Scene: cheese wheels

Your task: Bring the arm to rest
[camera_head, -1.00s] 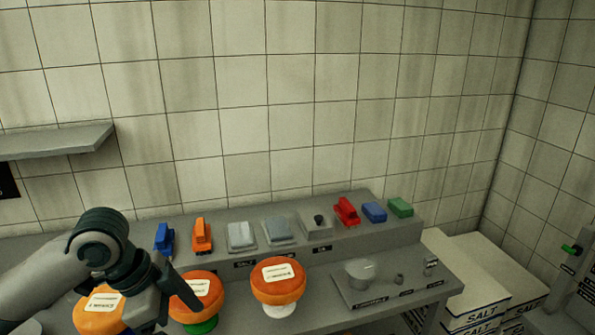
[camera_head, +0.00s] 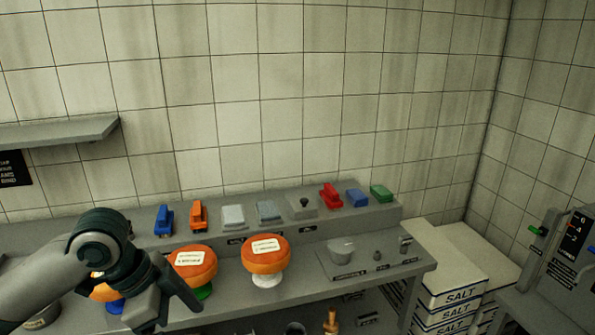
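My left arm comes in from the left, and its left gripper (camera_head: 165,310) hangs at the lower left in front of the bench. Its dark fingers point down and to the right; I cannot tell how far apart they are. The gripper partly covers an orange cheese wheel (camera_head: 103,292) on a blue stand. A second orange cheese wheel (camera_head: 196,268) on a green stand is just right of the gripper. A third cheese wheel (camera_head: 266,255) sits on a white stand, clear of the gripper. My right gripper does not show.
The grey bench (camera_head: 222,310) has a raised back ledge with blue, orange, grey, red and green items. A panel (camera_head: 330,263) with a metal cup is at the bench's right. Salt boxes (camera_head: 455,300) are stacked on the right. A shelf (camera_head: 60,132) juts from the tiled wall.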

